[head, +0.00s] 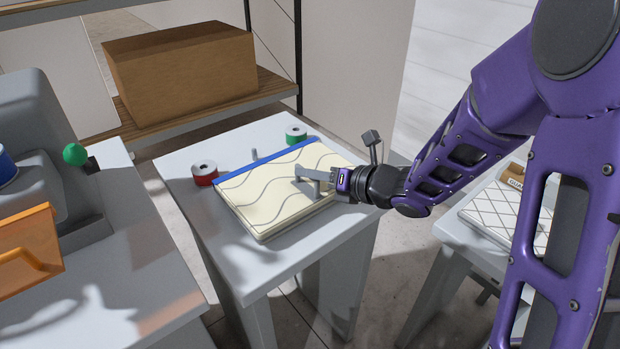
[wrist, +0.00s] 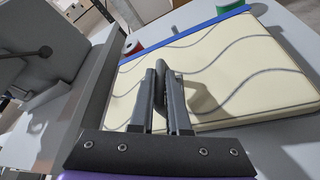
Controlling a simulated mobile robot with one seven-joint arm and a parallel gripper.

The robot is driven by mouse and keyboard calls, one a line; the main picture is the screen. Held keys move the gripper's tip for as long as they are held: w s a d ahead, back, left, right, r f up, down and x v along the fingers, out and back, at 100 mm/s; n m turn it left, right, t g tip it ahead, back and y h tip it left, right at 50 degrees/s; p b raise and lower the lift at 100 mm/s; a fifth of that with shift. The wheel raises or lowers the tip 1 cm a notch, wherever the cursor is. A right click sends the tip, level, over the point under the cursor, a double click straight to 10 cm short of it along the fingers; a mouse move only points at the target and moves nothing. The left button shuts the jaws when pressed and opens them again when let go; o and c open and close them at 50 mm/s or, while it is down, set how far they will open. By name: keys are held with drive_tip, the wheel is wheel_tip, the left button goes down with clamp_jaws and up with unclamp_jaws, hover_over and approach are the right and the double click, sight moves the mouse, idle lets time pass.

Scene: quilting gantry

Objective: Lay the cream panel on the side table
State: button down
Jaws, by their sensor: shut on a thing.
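The cream panel (head: 262,196) has wavy grey lines and a blue strip along its far edge. It lies flat over the top of the side table (head: 300,246), within its edges; I cannot tell if its underside fully touches. My gripper (head: 306,178) reaches in from the right above the panel. In the wrist view, its two fingers (wrist: 161,78) are shut on a dark grey upright piece that looks like the panel's handle, with the cream panel (wrist: 250,78) beneath. The fingers hide the handle's base.
A red spool (head: 204,173) and a green spool (head: 296,133) stand beside the panel on the side table. A cardboard box (head: 180,72) sits on a shelf behind. A grey machine with an orange plate (head: 28,252) is left. A white quilted panel (head: 512,212) lies on the right table.

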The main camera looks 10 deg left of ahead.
drive_tip(key=shift+f, duration=0.35)
drive_tip(key=shift+f+b, duration=0.25)
drive_tip(key=shift+b, duration=0.05)
drive_tip(key=c, duration=0.9)
unclamp_jaws()
drive_tip(key=shift+r, duration=0.1)
drive_tip(key=shift+r+p, duration=0.25)
drive_tip(key=shift+p, duration=0.2)
drive_tip(key=v, duration=1.2)
drive_tip(key=shift+f, duration=0.2)
